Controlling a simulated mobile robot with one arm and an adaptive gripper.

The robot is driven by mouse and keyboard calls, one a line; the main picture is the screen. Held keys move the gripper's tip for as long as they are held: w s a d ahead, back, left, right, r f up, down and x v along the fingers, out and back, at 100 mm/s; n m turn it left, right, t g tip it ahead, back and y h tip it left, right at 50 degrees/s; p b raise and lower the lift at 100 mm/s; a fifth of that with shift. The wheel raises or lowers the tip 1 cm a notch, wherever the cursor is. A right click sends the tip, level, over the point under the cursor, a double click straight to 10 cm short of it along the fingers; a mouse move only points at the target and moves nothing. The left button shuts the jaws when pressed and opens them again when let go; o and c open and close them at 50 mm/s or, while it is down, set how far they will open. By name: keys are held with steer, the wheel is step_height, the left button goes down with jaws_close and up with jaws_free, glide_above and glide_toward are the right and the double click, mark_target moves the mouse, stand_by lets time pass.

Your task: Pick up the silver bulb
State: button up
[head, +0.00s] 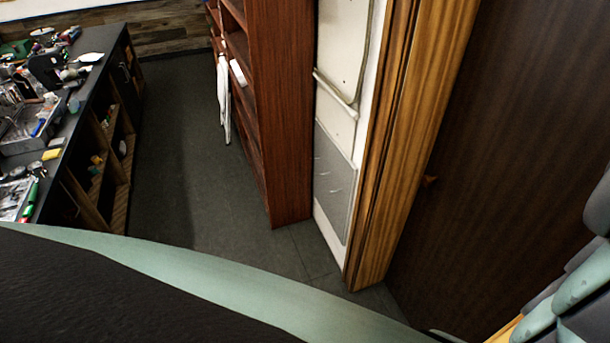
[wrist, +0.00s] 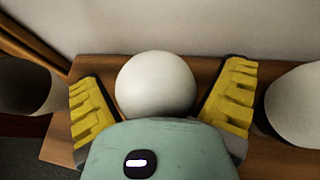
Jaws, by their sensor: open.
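In the wrist view a smooth, pale, round object (wrist: 155,84), which looks like the bulb, sits on or just above a brown wooden surface. Its colour reads as off-white to light grey, so I cannot tell for sure that it is the silver one. My gripper (wrist: 164,72) is open, with one yellow ridged finger on each side of the round object. Gaps show between it and both fingers. Its lower part is hidden behind my gripper's green body. The bulb does not show in the head view.
A dark rounded object (wrist: 24,86) stands left of my gripper and a pale one (wrist: 296,103) stands right, both close. A plain wall (wrist: 190,25) is behind. The head view shows a cluttered workbench (head: 95,75), a reddish wooden shelf (head: 285,120) and clear floor (head: 175,120) between them.

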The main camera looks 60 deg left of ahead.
steer(key=shift+w+a+f, duration=0.1)
steer(key=shift+w, duration=0.05)
steer(key=shift+c, duration=0.2)
steer(key=c, duration=1.4)
